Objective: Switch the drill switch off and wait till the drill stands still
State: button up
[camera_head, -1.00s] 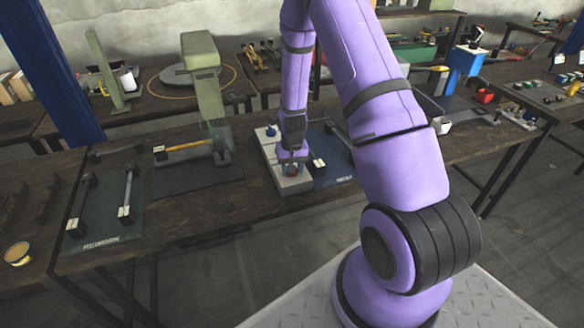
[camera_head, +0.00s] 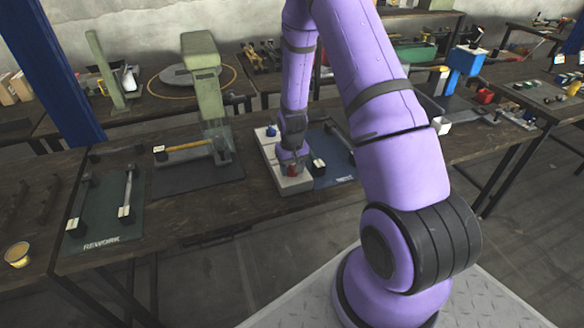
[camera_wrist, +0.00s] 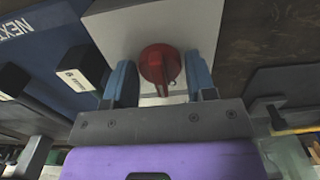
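A red rotary knob (camera_head: 293,171) sits at the near end of a pale grey box (camera_head: 268,150) on the workbench. In the wrist view the red knob (camera_wrist: 158,66) has a raised grip bar across its face. My gripper (camera_wrist: 160,82) has one blue-grey finger on each side of the knob, with a visible gap on both sides. In the head view my gripper (camera_head: 292,161) points down over the knob and partly hides it. A green column machine (camera_head: 203,75) stands left of the box; whether it is the drill, or any part turns, I cannot tell.
A blue knob (camera_head: 271,131) is at the far end of the box. A blue mat (camera_head: 337,175) with black-ended parts lies close on the right. A dark green mat (camera_head: 104,213) with upright-ended bars lies at left. The bench front (camera_head: 215,215) is clear.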

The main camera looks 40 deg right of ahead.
aim_at(292, 166)
jog(key=shift+o, duration=1.3)
jog(key=shift+r, duration=0.15)
notch_tip(292, 166, up, 10)
jog(key=shift+r, duration=0.25)
